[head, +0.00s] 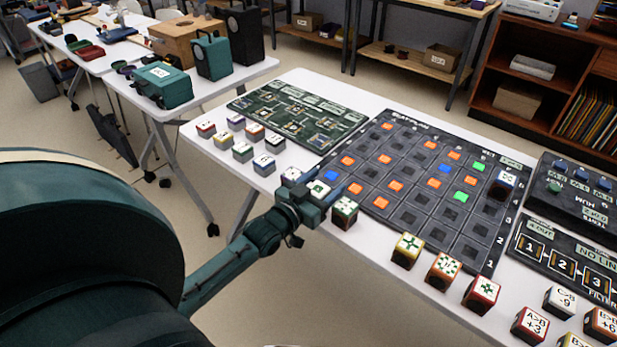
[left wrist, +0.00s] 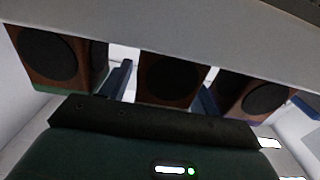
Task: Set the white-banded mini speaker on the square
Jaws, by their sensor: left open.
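Mini speakers are small cubes with coloured bands. My left gripper (head: 316,202) is open at the table's near edge, beside a white-and-green-topped cube (head: 318,189). In the left wrist view, which looks upside down, a middle cube (left wrist: 172,78) with a round dark driver lies between the open fingers (left wrist: 166,90). Its band is hidden behind my gripper, so I cannot tell if it is white. A green-banded cube (head: 345,212) stands to the right and another cube (head: 292,177) to the left. The dark gridded board (head: 412,218) has orange, blue and green squares; which square is meant is unclear.
A white-topped cube (head: 507,183) stands at the board's right side. Several cubes line the near edge, including a yellow-banded one (head: 407,251). A green circuit-patterned panel (head: 300,112) lies behind left, and a dark filter panel (head: 570,255) lies at right.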

